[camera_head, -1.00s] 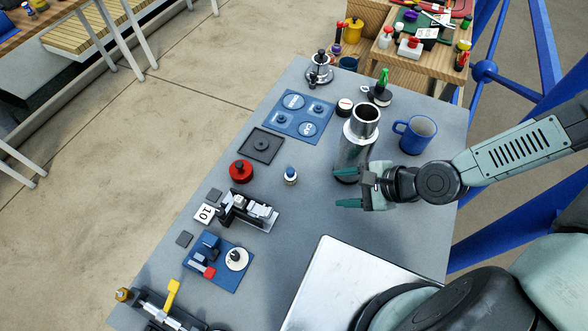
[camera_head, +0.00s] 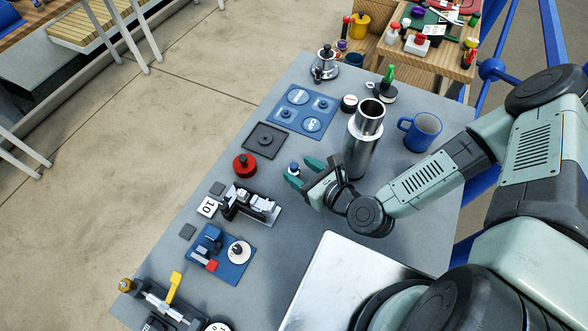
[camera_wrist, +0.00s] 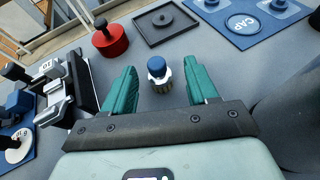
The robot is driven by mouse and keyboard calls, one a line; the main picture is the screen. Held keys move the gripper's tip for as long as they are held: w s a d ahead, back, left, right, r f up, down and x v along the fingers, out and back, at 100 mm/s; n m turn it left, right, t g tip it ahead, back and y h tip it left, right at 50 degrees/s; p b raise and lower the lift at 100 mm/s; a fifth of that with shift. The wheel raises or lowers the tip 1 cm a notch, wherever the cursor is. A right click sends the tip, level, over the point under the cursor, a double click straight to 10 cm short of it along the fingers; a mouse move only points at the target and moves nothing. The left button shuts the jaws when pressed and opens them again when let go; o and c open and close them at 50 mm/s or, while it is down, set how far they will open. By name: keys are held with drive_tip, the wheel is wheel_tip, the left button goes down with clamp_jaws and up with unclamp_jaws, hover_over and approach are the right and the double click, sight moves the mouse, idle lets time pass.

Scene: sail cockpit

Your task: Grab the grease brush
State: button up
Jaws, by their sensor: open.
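A small upright piece with a blue top and a pale ribbed body, seemingly the grease brush (camera_head: 294,168), stands on the grey table. It also shows in the wrist view (camera_wrist: 157,67). My gripper (camera_head: 304,173) is open, with its two green fingers reaching toward it. In the wrist view the piece appears in the gap between the fingertips (camera_wrist: 160,75), with clear space on both sides and no contact visible. In the head view the near finger partly hides its base.
A red round knob (camera_head: 244,165) and a dark square tray (camera_head: 265,140) lie beyond it. A metal clamp-like fixture (camera_head: 250,205) stands left of my gripper. A tall steel cylinder (camera_head: 362,140) and blue mug (camera_head: 420,131) stand behind right. A green-handled item (camera_head: 388,82) stands at the back.

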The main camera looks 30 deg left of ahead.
sight(297, 170)
drive_tip(key=x, duration=0.5)
drive_tip(key=shift+s, duration=0.2)
drive_tip(key=shift+c, duration=0.4)
drive_tip(key=c, duration=0.9)
